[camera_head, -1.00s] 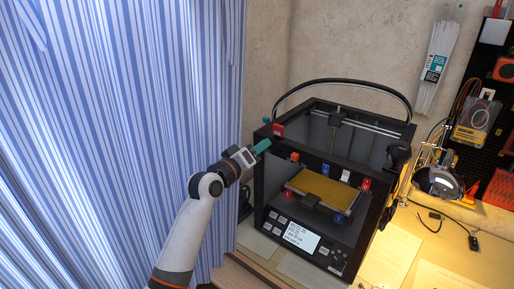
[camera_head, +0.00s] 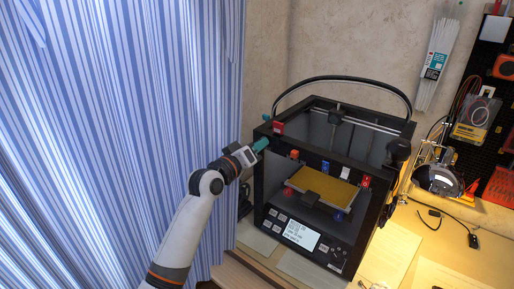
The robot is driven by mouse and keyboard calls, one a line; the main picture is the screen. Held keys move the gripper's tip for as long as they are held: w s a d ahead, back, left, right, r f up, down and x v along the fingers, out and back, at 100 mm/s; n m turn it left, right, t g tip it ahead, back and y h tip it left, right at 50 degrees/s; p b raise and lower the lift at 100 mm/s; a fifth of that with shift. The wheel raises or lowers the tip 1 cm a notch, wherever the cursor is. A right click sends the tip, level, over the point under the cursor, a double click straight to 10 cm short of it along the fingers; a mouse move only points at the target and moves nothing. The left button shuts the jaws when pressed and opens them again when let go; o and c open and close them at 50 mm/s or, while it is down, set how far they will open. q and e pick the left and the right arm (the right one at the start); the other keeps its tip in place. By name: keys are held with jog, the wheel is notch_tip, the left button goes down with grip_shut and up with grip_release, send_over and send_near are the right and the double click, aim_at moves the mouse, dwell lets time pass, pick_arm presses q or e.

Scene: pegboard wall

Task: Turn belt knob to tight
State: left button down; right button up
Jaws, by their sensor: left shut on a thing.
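The black 3D printer (camera_head: 380,158) stands on the bench with its open front facing me. I cannot read the knob's setting. A red block (camera_head: 278,128) sits on the frame just above and right of the fingertips. The printer's lit screen (camera_head: 299,234) is at the lower front. My right gripper is out of view.
Inside the printer is a yellow bed (camera_head: 322,188) with small coloured parts around it. A striped curtain (camera_head: 110,110) hangs close on the left. A lamp (camera_head: 437,179) stands to the right of the printer, and papers (camera_head: 395,245) lie on the bench.

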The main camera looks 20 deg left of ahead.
pick_arm(q)
jog(key=shift+a+m+h+p, duration=0.2)
jog(key=shift+m+p, duration=0.5)
jog(key=shift+m, duration=5.2)
jog(key=shift+d+m+h+p, duration=0.1)
jog(key=shift+m+h+p, duration=0.4)
jog(key=shift+m, duration=5.4)
jog(key=c, duration=1.2)
grip_release()
jog(key=b+v, duration=0.3)
jog(key=v, duration=0.9)
